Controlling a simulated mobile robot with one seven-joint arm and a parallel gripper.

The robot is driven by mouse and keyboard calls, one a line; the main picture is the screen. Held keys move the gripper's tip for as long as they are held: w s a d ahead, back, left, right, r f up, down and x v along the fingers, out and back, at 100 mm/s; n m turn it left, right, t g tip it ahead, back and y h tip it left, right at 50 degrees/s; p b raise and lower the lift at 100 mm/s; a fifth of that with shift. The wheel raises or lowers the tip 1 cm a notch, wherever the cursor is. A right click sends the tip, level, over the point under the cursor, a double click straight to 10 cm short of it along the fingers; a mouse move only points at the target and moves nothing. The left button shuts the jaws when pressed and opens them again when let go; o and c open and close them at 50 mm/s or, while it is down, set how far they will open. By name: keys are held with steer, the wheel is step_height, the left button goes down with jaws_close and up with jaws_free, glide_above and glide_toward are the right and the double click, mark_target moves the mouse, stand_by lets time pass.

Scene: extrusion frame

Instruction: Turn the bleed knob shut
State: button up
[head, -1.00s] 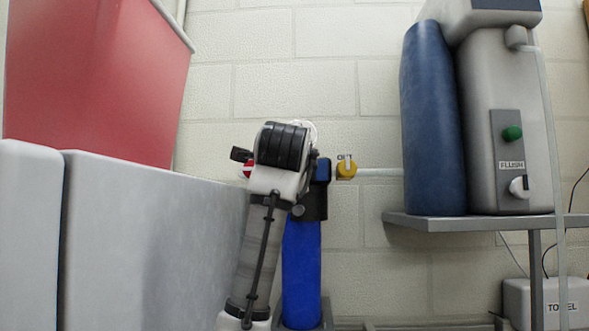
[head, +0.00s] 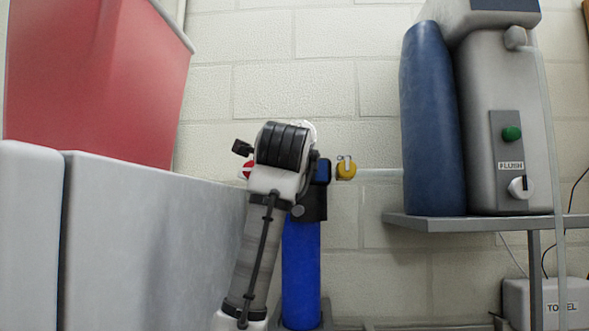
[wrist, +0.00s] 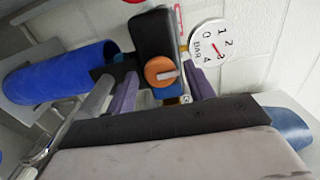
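In the wrist view an orange round knob (wrist: 157,72) with a pale pointer bar sits on the front of a dark filter head (wrist: 154,35); I take it as the bleed knob. The bar points roughly right. My gripper (wrist: 163,80) is open, with one purple-grey finger on each side of the knob. I cannot tell whether either finger touches it. A blue filter housing (wrist: 62,72) joins the head at left. In the head view my arm hides the knob and gripper; the blue housing (head: 301,270) shows behind it.
A round BAR gauge (wrist: 208,44) is close beside the right finger. In the head view a yellow valve handle (head: 346,169) and pipe lie right of the filter, and a red handle (head: 247,170) left. A grey cabinet (head: 150,235) stands left, a shelf (head: 470,222) right.

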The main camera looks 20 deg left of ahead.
steer(key=shift+s, duration=0.1)
steer(key=b+v, duration=0.5)
steer(key=v, duration=0.8)
steer(key=shift+s+d+b, duration=0.1)
steer(key=shift+s+b, duration=0.2)
steer(key=shift+b, duration=0.05)
